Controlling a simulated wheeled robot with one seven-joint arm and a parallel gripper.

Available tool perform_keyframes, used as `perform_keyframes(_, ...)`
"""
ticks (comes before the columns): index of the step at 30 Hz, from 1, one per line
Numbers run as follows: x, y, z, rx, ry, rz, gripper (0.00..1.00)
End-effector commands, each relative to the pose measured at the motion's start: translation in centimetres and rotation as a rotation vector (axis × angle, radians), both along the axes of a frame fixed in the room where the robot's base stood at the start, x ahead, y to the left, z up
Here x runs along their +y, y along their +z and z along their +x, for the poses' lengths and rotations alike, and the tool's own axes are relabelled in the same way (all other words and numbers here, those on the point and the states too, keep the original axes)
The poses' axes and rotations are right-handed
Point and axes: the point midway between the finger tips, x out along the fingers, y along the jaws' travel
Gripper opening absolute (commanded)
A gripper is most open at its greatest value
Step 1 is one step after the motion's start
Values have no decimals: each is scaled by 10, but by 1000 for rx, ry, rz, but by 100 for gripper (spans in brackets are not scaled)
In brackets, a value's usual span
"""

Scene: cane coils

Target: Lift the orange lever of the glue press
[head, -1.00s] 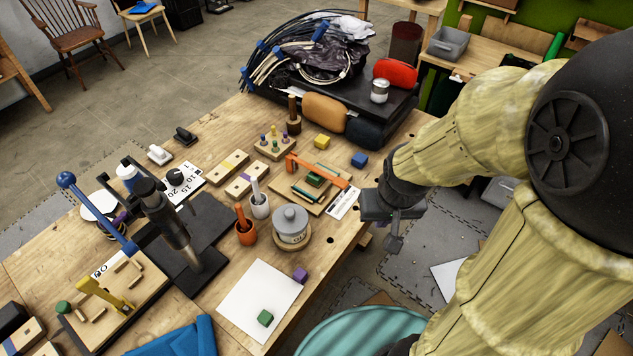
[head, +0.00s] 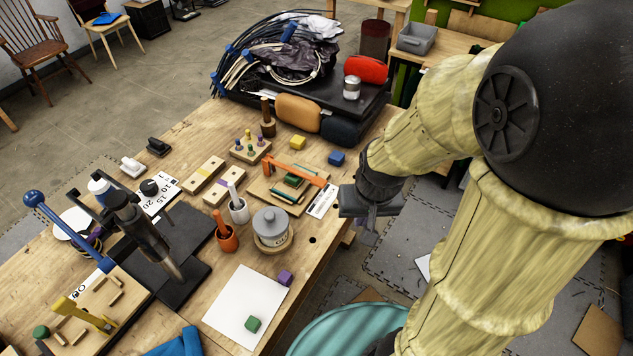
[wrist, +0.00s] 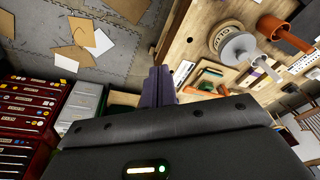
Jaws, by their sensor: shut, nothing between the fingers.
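The glue press (head: 262,193) is a wooden board near the table's right edge, with green and dark pieces on it. Its orange lever (head: 297,172) lies nearly flat across the board, its right end close to the table edge. My gripper (head: 368,232) is shut and empty, beyond that edge to the right of the lever and apart from it. In the wrist view my closed fingers (wrist: 157,86) point toward the table edge.
A grey lidded pot (head: 271,226), an orange cup (head: 227,238) and a white cup (head: 239,211) stand in front of the press. A blue block (head: 336,158) and a yellow block (head: 298,142) lie behind it. A black case (head: 373,104) fills the table's back.

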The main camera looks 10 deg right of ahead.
Motion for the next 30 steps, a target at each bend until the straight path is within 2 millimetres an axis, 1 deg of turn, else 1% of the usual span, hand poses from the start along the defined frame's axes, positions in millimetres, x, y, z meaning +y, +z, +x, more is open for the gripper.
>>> perform_keyframes(1,-2,-15,0,28,-51,23,0)
perform_keyframes(6,-1,-56,5,145,-304,151,0)
perform_keyframes(10,3,-86,12,243,-520,280,0)
perform_keyframes(14,7,-113,25,335,-730,420,0)
perform_keyframes(17,10,-132,39,402,-886,540,0)
perform_keyframes(23,7,-164,77,520,-1185,805,0)
perform_keyframes(26,-1,-178,99,572,-1325,954,0)
perform_keyframes(30,-20,-196,134,632,-1506,1180,0)
